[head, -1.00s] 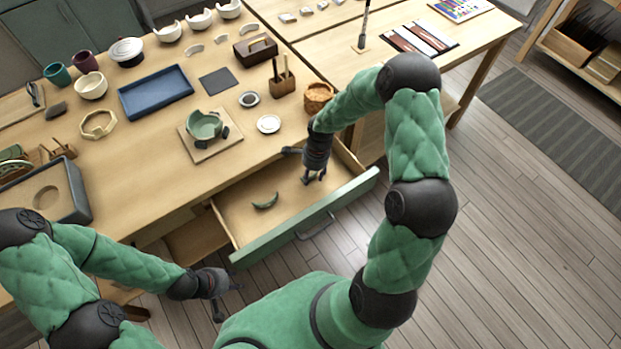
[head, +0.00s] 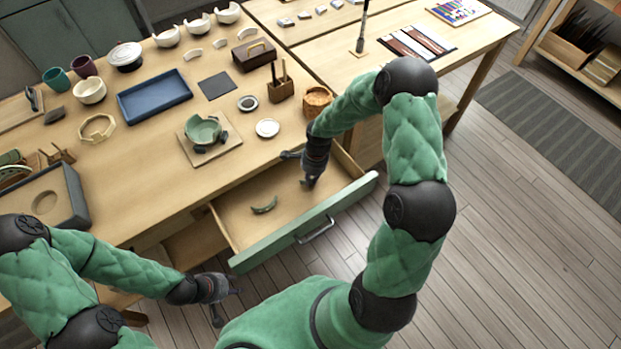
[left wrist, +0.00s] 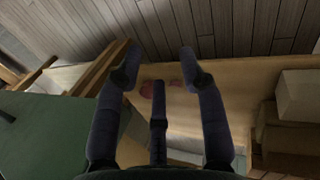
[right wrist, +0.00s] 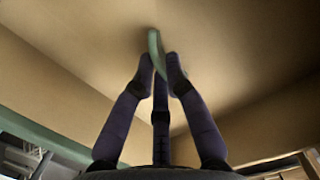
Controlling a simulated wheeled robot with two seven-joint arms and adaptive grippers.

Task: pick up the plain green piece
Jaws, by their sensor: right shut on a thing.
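A plain green piece (right wrist: 155,52) stands between the fingertips of my right gripper (right wrist: 160,68) in the right wrist view. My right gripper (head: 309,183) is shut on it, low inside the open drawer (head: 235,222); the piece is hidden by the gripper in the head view. Another curved green piece (head: 264,206) lies on the drawer floor, to the left of the right gripper and apart from it. My left gripper (head: 228,300) is outside the drawer at its lower left. Its fingers are spread and empty in the left wrist view (left wrist: 160,65).
A broken green bowl (head: 203,130) sits on a square board (head: 222,152) on the table above the drawer. A blue tray (head: 155,95), several cups and bowls, and a woven pot (head: 317,97) stand around it. The drawer's green front (head: 300,226) borders the right gripper's space.

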